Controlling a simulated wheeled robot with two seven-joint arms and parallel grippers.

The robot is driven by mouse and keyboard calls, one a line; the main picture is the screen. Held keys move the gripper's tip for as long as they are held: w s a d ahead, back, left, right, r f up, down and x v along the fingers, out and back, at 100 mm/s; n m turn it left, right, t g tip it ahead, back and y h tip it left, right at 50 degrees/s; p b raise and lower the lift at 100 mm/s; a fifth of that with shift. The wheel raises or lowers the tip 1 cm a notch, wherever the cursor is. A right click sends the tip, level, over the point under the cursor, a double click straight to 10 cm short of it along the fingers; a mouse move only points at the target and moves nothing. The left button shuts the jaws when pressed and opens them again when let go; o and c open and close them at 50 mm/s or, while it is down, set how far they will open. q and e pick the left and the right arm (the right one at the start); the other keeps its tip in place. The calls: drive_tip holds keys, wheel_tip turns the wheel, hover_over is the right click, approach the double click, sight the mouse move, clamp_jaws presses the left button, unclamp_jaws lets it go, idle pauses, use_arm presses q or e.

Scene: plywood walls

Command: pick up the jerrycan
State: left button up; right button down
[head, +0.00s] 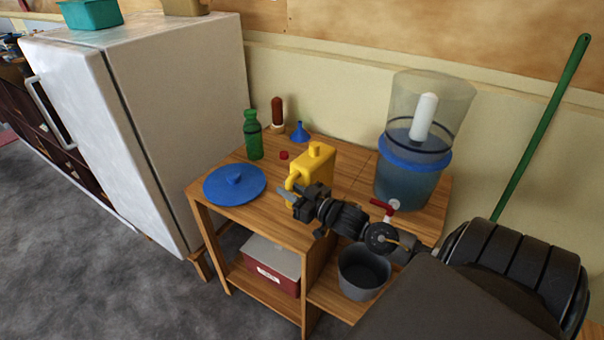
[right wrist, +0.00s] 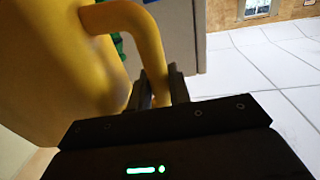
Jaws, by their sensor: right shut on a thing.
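The yellow jerrycan (head: 316,165) stands upright on the wooden table, its handle toward the front left. My right gripper (head: 290,191) reaches in from the right in the head view and is shut on the jerrycan's handle. In the right wrist view the yellow jerrycan (right wrist: 50,65) fills the left side, and its curved handle runs down between the two dark fingers of the gripper (right wrist: 162,92). Whether the jerrycan's base touches the table is hidden behind my gripper and arm. My left gripper is not in view.
On the wooden table (head: 348,180) are a blue lid (head: 235,186), a green bottle (head: 253,135), a blue funnel (head: 300,133) and a water filter (head: 408,180) with a red tap. A grey pot (head: 362,275) and a red box (head: 268,268) sit below. A white fridge (head: 185,110) stands left.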

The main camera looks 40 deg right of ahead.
drive_tip(key=shift+r, duration=0.3)
drive_tip(key=shift+r, duration=1.1)
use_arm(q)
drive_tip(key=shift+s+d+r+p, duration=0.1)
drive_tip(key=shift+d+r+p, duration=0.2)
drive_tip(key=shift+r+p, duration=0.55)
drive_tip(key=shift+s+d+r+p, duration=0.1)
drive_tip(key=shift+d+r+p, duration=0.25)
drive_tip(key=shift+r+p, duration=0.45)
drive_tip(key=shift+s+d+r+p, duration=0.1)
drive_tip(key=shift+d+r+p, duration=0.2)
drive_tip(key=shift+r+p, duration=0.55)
use_arm(e)
drive_tip(key=s+a+r, duration=0.8)
drive_tip(key=a+r, duration=0.2)
drive_tip(key=a, duration=0.1)
drive_tip(key=shift+s+r, duration=0.15)
drive_tip(key=shift+r, duration=0.05)
drive_tip(key=shift+a, duration=0.1)
drive_tip(key=shift+a+f, duration=0.1)
